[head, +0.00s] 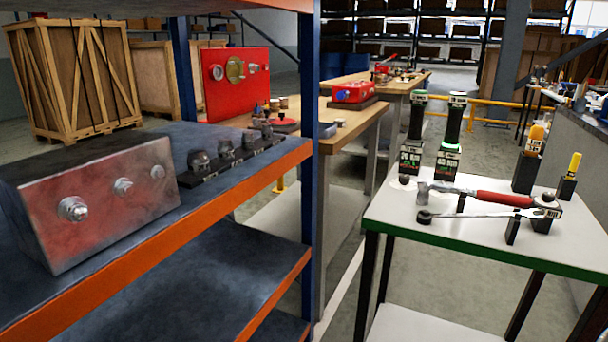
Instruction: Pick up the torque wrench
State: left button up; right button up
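The torque wrench (500,199), with a red handle and a grey metal head at its left end, lies roughly level across the small white-topped table (400,223) at the right. It appears to rest on dark supports above the tabletop. A silver spanner (478,214) lies just in front of it, partly overlapping it near the right end. Neither of my grippers shows in the head view.
Two dark upright tools in labelled holders (448,150) stand behind the wrench. Orange-handled (536,138) and yellow-handled (574,165) tools stand at the table's back right. A blue-and-orange shelf (240,187) with a red-faced block (100,200) fills the left. Floor shows between shelf and table.

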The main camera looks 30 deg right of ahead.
aim_at(554, 210)
jog(key=z, duration=0.4)
jog(key=l+z, duration=0.1)
jog(key=z, duration=0.7)
jog(key=l+z, duration=0.1)
jog(key=z, duration=0.7)
jog(key=i, duration=0.05)
